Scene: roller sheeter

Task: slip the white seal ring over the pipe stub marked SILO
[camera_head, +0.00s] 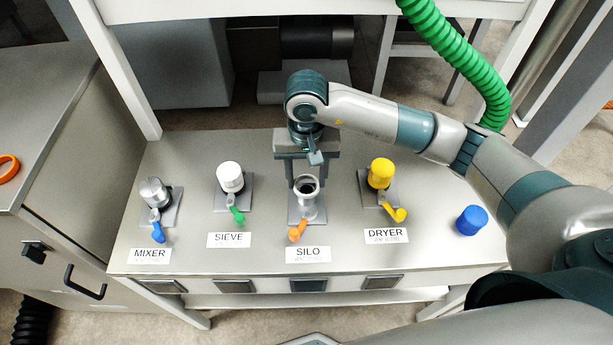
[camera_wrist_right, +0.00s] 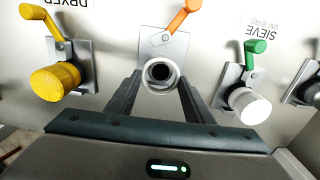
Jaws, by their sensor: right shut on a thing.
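The white seal ring (camera_head: 306,177) is between the fingers of my right gripper (camera_head: 306,182), which is shut on it. The ring is at the mouth of the SILO pipe stub (camera_head: 308,205), lined up with it as seen from above. The right wrist view also shows the ring (camera_wrist_right: 160,86) between the two fingers, with the dark bore in its middle. I cannot tell whether it is around the stub or just above it. The SILO label (camera_head: 308,254) lies in front of the stub's orange lever (camera_head: 297,231). My left gripper is not in view.
Capped stubs stand on both sides: MIXER silver (camera_head: 154,192), SIEVE white (camera_head: 230,177), DRYER yellow (camera_head: 380,173). A loose blue cap (camera_head: 471,220) sits at the table's right. An orange ring (camera_head: 8,168) lies on the left cabinet. A green hose (camera_head: 455,50) hangs behind my right arm.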

